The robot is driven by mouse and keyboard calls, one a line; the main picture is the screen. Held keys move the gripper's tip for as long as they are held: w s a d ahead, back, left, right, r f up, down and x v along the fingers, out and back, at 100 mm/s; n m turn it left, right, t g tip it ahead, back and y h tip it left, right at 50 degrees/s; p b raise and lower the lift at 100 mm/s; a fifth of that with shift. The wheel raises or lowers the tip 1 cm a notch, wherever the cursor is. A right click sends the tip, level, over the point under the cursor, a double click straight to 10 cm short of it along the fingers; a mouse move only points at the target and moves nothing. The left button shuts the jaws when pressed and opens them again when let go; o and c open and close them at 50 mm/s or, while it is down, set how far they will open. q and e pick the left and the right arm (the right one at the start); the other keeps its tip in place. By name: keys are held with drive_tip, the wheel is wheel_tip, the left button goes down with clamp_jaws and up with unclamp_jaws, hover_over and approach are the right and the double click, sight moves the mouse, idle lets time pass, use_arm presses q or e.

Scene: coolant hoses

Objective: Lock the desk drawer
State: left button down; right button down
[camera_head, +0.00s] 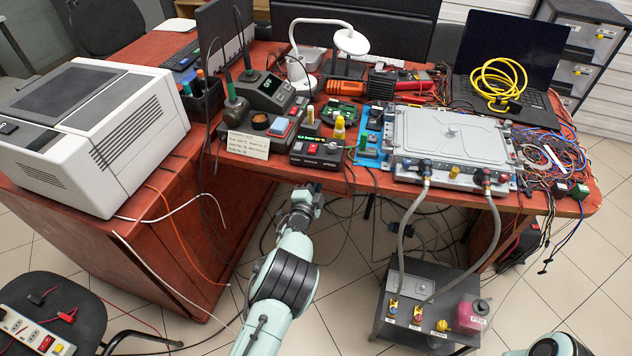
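The red-brown desk (345,178) runs across the view, with a side pedestal (165,245) at the left under the printer. No drawer front, lock or key can be made out on the desk from here. My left arm comes up from the bottom middle, and its gripper (308,191) is just in front of the desk's front edge, below the red-button box. It looks small and is seen from behind, so its fingers and any held thing cannot be told. Of my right arm only a pale link shows at the bottom right; its gripper is out of view.
A white printer (95,130) covers the desk's left wing. A silver coolant plate (450,138) has hoses running down to a dark pump box (425,300). A chair (50,315) stands at the lower left. Cables hang under the desk. Grey drawer cabinets (590,45) stand behind right.

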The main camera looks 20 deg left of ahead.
use_arm(q)
drive_tip(key=shift+n+b, duration=2.45)
drive_tip(key=shift+n, duration=4.15)
use_arm(e)
drive_tip(key=s+d+f+g, duration=0.1)
drive_tip(key=s+f+g, duration=0.2)
drive_tip(key=s+f, duration=0.5)
drive_tip(key=shift+s+d+m, duration=0.3)
drive_tip(key=shift+s, duration=0.05)
use_arm(q)
drive_tip(key=c, duration=1.2)
unclamp_jaws()
drive_tip(key=shift+o, duration=0.2)
drive_tip(key=shift+s, duration=0.1)
